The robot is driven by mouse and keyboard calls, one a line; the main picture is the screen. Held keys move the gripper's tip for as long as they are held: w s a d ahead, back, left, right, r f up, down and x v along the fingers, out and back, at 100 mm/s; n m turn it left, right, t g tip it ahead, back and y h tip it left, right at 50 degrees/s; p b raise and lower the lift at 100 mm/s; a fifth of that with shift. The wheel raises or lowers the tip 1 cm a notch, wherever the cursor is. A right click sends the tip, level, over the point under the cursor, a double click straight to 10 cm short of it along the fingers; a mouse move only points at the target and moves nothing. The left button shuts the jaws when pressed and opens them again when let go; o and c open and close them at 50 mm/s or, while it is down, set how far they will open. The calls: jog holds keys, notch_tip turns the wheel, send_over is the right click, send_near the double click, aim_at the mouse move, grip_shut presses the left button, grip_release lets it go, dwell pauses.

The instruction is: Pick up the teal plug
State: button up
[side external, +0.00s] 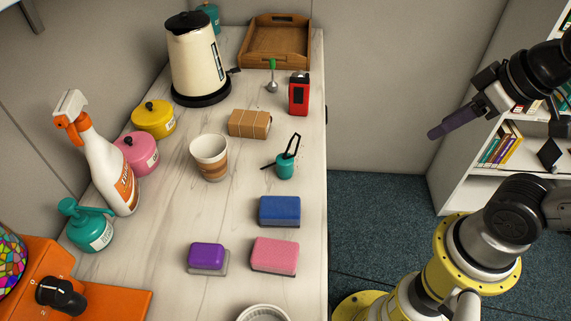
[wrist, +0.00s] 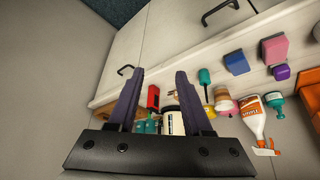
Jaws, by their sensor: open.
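The teal plug (side external: 285,168), a small teal body with a black loop handle, stands on the pale marbled counter (side external: 240,110) near its right edge. A teal piece that looks like it also shows in the wrist view (wrist: 204,76), just right of the right finger. My gripper (side external: 437,131) is in the air to the right of the counter, well apart from the plug. In the wrist view its two dark purple fingers (wrist: 160,72) are spread with nothing held between them.
Around the plug are a paper cup (side external: 209,158), a wrapped brown box (side external: 249,124), a blue sponge (side external: 280,211) and a red device (side external: 299,94). A kettle (side external: 195,60) and wooden tray (side external: 274,42) stand at the back. A white bookshelf (side external: 480,185) is behind my arm.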

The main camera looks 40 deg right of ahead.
dwell(0.4)
jog(key=o, duration=0.5)
jog(key=w+r+n, duration=0.5)
jog(key=n, duration=0.3)
jog(key=n+g, duration=0.6)
jog(key=n, duration=0.5)
send_over(285, 158)
notch_tip(285, 158, down, 10)
notch_tip(285, 158, down, 13)
jog(key=shift+r, duration=0.1)
